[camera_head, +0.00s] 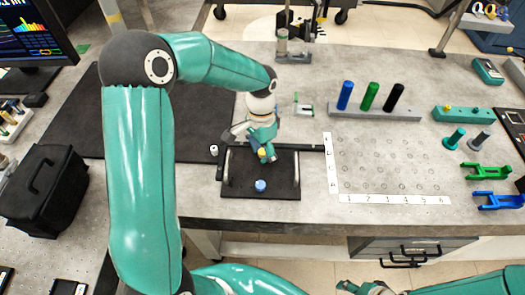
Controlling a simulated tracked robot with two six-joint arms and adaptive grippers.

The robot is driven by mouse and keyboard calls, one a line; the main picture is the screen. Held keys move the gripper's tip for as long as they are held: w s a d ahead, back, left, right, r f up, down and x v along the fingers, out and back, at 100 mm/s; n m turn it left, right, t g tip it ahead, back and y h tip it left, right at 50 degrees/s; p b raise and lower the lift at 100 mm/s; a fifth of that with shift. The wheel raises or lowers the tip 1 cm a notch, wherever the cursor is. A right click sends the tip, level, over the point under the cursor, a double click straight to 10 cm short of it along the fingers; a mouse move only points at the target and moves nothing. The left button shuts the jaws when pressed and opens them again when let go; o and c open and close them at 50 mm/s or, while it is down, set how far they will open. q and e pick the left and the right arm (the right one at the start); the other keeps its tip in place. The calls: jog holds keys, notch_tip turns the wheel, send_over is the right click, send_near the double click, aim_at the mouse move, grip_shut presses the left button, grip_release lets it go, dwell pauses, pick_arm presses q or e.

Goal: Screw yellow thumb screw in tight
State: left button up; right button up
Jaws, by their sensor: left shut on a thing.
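The yellow thumb screw (262,153) shows as a small yellow spot at the tips of my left gripper (261,149). The gripper points down over the black plate (233,187) and is shut on the screw. The fingers hide most of the screw, and I cannot tell how deep it sits. A blue thumb screw (260,186) stands on the same plate, nearer the front edge. My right gripper (362,287) shows only in part at the bottom edge, away from the plate, and its fingers are too cut off to judge.
Metal handles flank the plate. Blue, green and black cylinders (370,96) stand on a grey rail (378,113) to the right. A marked hole grid (390,165) lies below them. Green and blue brackets (497,200) lie at the far right. A black case (42,185) stands at left.

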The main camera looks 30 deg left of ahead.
pick_arm(q)
jog(key=shift+s+f, duration=0.1)
jog(key=shift+f, duration=0.2)
jog(key=shift+c, duration=1)
jog(key=m+y, duration=0.1)
jog(key=m, duration=0.2)
jog(key=shift+f+m+g, duration=0.1)
jog(key=shift+m+g, duration=0.2)
jog(key=shift+g, duration=0.1)
jog(key=o, duration=1.8)
jog(key=shift+a, duration=0.1)
jog(key=shift+v, duration=4.15)
jog(key=shift+f, duration=0.15)
